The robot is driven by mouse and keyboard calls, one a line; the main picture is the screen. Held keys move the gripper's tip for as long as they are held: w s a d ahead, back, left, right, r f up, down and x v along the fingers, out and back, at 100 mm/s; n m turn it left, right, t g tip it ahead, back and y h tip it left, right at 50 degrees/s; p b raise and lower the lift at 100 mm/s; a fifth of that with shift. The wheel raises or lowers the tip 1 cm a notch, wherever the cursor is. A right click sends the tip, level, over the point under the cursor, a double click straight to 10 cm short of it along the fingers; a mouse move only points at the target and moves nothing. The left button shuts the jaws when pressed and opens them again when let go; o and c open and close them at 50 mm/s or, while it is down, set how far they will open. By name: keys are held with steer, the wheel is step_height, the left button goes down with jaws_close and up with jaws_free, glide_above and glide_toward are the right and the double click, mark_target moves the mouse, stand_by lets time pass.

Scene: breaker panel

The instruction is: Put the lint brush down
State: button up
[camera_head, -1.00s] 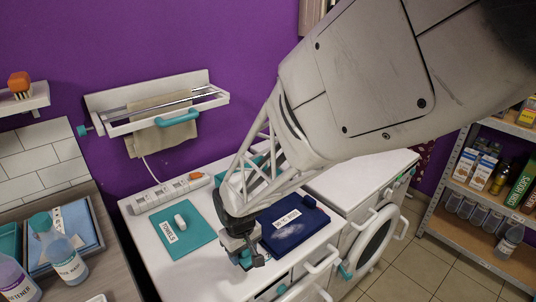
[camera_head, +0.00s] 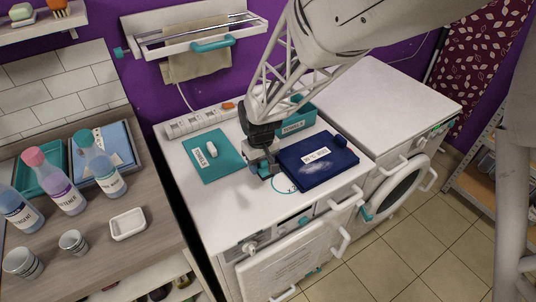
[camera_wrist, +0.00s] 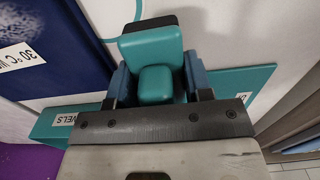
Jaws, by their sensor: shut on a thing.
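My gripper (camera_head: 264,172) is shut on a teal block-shaped thing, which I take to be the lint brush (camera_wrist: 155,68). The brush sits between the two blue-grey fingers in the wrist view. In the head view the gripper points down, low over the white machine top (camera_head: 230,206), in the gap between a teal mat (camera_head: 228,160) on the left and a navy mat (camera_head: 322,172) on the right. A thin teal circle outline (camera_head: 284,185) is on the white top just right of the fingertips. I cannot tell whether the brush touches the top.
A teal labelled box (camera_head: 297,120) and a white power strip (camera_head: 200,122) are behind. A navy knob-like piece (camera_head: 341,141) is on the navy mat. The machine top at right (camera_head: 385,90) is clear.

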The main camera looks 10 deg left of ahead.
mark_target(261, 171)
steer(key=shift+f, duration=1.75)
steer(key=shift+f, duration=0.15)
steer(key=o, duration=1.2)
steer(key=shift+r, duration=0.2)
step_height(261, 171, up, 12)
